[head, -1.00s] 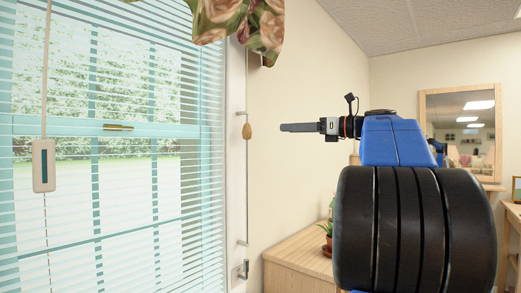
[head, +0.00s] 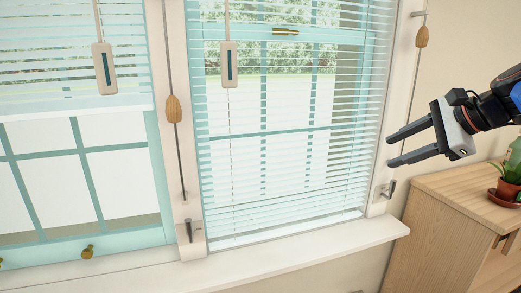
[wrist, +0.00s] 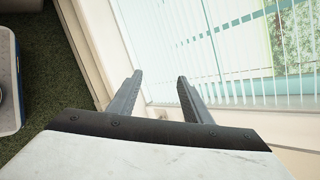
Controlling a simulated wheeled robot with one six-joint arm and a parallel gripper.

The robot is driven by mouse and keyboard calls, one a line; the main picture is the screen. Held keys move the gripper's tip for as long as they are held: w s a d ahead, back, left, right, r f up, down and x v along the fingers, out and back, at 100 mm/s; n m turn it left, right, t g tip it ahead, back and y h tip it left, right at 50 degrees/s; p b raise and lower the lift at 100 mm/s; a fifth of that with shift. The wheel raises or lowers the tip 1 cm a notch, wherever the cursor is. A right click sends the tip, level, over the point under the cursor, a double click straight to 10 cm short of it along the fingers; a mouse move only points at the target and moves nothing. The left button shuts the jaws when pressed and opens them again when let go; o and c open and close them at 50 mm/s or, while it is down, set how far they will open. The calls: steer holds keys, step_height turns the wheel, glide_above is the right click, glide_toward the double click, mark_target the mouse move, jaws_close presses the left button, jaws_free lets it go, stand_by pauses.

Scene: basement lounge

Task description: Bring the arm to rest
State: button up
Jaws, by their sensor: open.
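My gripper (head: 394,148) is at the right of the head view, with its two dark fingers apart and pointing left toward the window frame. Nothing is between the fingers. In the wrist view my gripper (wrist: 156,85) also shows open and empty, with the window blind beyond it. The head view does not show whether the fingers touch the window frame; they appear apart from it.
A blind (head: 290,150) covers the right window; the left blind (head: 70,60) is raised partway. Cords hang with wooden tassels (head: 173,108). A sill (head: 300,248) runs below. A wooden cabinet (head: 440,210) with a potted plant (head: 510,175) stands at right.

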steer(key=s+a+f+n+g+h, duration=0.1)
steer(key=s+a+f+n+h, duration=0.1)
steer(key=s+f+n, duration=0.7)
steer(key=s+a+f+n+g+h, duration=0.2)
steer(key=s+f+n, duration=0.7)
steer(key=f, duration=0.9)
steer(key=shift+s+n+g+h, duration=0.3)
steer(key=shift+s+h, duration=0.35)
steer(key=shift+h, duration=0.25)
steer(key=shift+o, duration=0.3)
stand_by(0.4)
